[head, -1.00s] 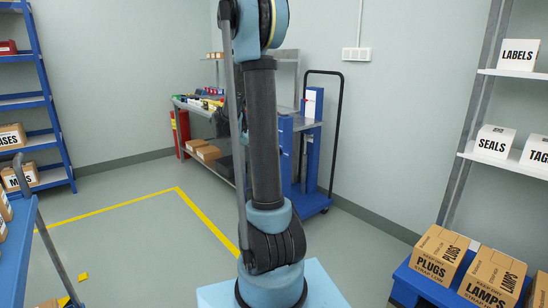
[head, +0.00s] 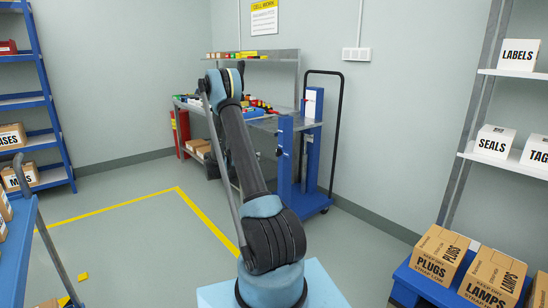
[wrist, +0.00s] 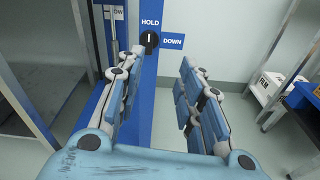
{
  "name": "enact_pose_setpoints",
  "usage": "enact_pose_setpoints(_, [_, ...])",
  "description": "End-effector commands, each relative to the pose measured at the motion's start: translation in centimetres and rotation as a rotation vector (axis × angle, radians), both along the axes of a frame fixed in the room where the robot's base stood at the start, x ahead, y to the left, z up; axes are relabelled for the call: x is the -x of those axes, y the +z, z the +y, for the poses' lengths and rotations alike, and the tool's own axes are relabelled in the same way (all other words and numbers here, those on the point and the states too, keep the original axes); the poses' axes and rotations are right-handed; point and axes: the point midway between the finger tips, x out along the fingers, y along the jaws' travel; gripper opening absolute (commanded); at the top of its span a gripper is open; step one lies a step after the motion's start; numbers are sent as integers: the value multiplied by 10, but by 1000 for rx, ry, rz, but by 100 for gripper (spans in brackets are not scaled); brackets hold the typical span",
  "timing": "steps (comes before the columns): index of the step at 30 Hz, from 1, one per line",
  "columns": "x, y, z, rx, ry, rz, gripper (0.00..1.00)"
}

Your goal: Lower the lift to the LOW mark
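The blue lift (head: 313,165), with a black push handle, stands by the back wall in the head view. In the wrist view its blue post (wrist: 153,85) carries a black knob (wrist: 149,40). The knob's white line is upright, towards the HOLD label (wrist: 151,22); the DOWN label (wrist: 172,41) is to its right. A partly hidden label ending in "OW" (wrist: 117,13) shows on the mast at left. My gripper (wrist: 161,58) is open and empty, with the knob seen between its fingers, nearer the left one. It is not seen touching the knob. The head view does not show my gripper clearly.
A metal workbench (head: 268,123) with coloured parts stands left of the lift. A blue stand with PLUGS and LAMPS boxes (head: 440,255) is at front right. A yellow line (head: 120,206) marks open floor at left.

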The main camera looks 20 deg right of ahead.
Motion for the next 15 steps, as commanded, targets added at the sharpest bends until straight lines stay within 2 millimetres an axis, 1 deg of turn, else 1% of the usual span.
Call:
enact_pose_setpoints(1, [-6, -10, 2, 30, 5, 18, 34])
enact_pose_setpoints(6, [-16, -31, 5, 113, 15, 70, 34])
enact_pose_setpoints(11, [-20, -40, 6, 149, 17, 93, 34])
enact_pose_setpoints(15, [-23, -41, -2, 154, 16, 96, 34])
